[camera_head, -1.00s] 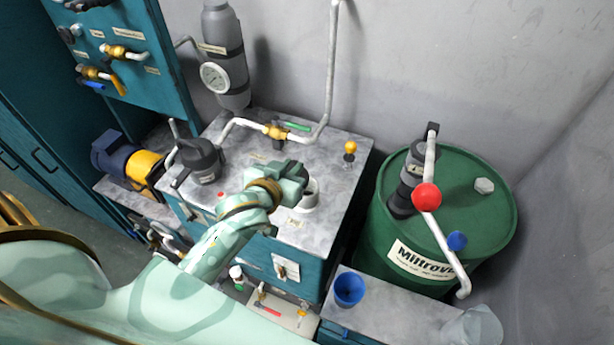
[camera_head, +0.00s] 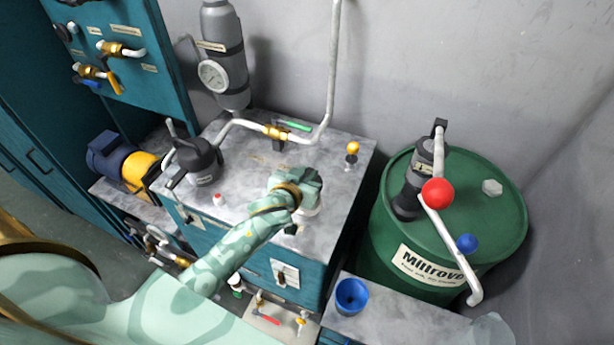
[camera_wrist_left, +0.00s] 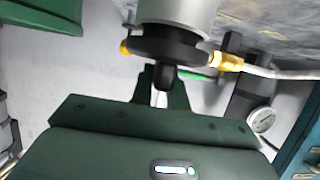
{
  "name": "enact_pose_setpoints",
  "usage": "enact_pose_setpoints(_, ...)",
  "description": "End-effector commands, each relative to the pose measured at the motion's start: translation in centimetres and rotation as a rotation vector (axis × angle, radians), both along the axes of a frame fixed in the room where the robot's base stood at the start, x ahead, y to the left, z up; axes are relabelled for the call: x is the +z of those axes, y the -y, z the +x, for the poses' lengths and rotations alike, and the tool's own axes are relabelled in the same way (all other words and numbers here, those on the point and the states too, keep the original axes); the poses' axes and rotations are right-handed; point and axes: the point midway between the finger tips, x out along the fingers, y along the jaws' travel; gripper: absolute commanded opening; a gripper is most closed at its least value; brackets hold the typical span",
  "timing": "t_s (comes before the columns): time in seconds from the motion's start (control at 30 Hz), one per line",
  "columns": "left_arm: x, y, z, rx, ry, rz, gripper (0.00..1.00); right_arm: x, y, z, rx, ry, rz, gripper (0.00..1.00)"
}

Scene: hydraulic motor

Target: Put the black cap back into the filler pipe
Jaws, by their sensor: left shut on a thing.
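My left gripper (camera_head: 304,190) is over the front right part of the grey-topped tank unit and hides most of what is under it. A pale edge of the filler pipe (camera_head: 313,211) shows just below the gripper in the head view. In the left wrist view, the black cap (camera_wrist_left: 166,48) is a round disc with a knob, and my left gripper (camera_wrist_left: 162,97) is shut on the knob. The pipe's grey cylinder (camera_wrist_left: 178,10) shows directly beyond the disc. I cannot tell whether the cap is seated in it or just above it. My right gripper is not in view.
A black can (camera_head: 197,160) and a small red-and-white item (camera_head: 219,199) stand left on the tank top (camera_head: 240,185). A brass valve (camera_head: 277,132) and pipe run behind. A yellow knob (camera_head: 352,148) is at the right. A green barrel (camera_head: 470,215) and blue cup (camera_head: 351,295) stand further right.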

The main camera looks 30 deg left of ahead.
Motion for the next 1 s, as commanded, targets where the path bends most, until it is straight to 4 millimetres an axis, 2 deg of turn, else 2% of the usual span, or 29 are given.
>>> enact_pose_setpoints(0.2, 0.1, 0.0, 0.0, 0.0, 0.003, -0.001, 0.0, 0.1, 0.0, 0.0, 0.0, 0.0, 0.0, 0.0)
enact_pose_setpoints(0.7, -1.1, 0.0, 0.0, 0.0, 0.002, -0.001, 0.0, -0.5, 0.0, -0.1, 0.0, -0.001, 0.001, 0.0)
enact_pose_setpoints(0.73, -1.1, 0.0, 0.0, 0.0, 0.002, -0.001, 0.22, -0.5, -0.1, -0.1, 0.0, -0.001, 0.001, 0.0)
enact_pose_setpoints(0.8, -1.1, 0.0, 0.0, 0.0, 0.002, -0.001, 0.38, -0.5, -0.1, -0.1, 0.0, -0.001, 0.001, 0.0)
enact_pose_setpoints(1.0, -1.1, 0.0, 0.0, 0.0, 0.002, -0.001, 0.38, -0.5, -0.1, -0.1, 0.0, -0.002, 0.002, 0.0)
